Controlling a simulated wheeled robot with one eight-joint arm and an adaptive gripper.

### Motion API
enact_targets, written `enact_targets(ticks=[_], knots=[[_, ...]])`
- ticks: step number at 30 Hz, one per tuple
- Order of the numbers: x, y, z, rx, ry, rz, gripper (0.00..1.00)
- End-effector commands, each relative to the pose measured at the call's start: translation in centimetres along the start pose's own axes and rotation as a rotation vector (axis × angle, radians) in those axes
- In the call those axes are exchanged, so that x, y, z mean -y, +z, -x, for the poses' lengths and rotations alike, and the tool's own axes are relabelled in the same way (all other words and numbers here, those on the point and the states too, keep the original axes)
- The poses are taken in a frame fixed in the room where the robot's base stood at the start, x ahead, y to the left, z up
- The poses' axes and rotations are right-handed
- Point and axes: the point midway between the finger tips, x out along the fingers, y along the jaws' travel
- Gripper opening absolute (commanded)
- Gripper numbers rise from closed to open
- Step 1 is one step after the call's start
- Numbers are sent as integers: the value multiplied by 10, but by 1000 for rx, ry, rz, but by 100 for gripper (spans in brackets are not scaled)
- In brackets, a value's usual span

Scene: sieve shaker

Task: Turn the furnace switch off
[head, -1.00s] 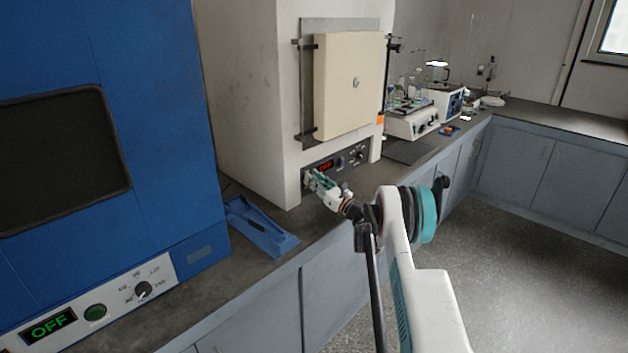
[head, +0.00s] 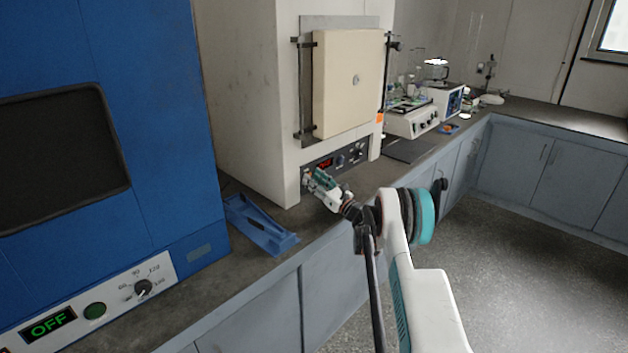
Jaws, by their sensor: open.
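The furnace (head: 243,95) is a tall off-white box with a cream door (head: 347,85). Its dark control panel (head: 350,157) lies below the door and carries a red lit display (head: 325,163), too small to read, and knobs to its right. My gripper (head: 309,178) is open at the left end of this panel, close to its face. The furnace switch cannot be made out; my gripper covers the panel's left end. Whether my fingers touch the panel cannot be told.
A blue oven (head: 160,120) with a green OFF display (head: 52,325) stands at the left. A blue tray-like holder (head: 262,228) lies on the dark counter (head: 225,285) between oven and furnace. Lab instruments (head: 412,117) stand to the right. The floor (head: 500,270) at right is clear.

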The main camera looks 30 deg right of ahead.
Motion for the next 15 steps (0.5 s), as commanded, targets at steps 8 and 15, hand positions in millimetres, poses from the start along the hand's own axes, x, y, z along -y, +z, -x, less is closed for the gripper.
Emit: enact_targets(ticks=[8,15], knots=[[1,14,50,-1,-3,1,42],[1,27,95,0,-2,0,42]])
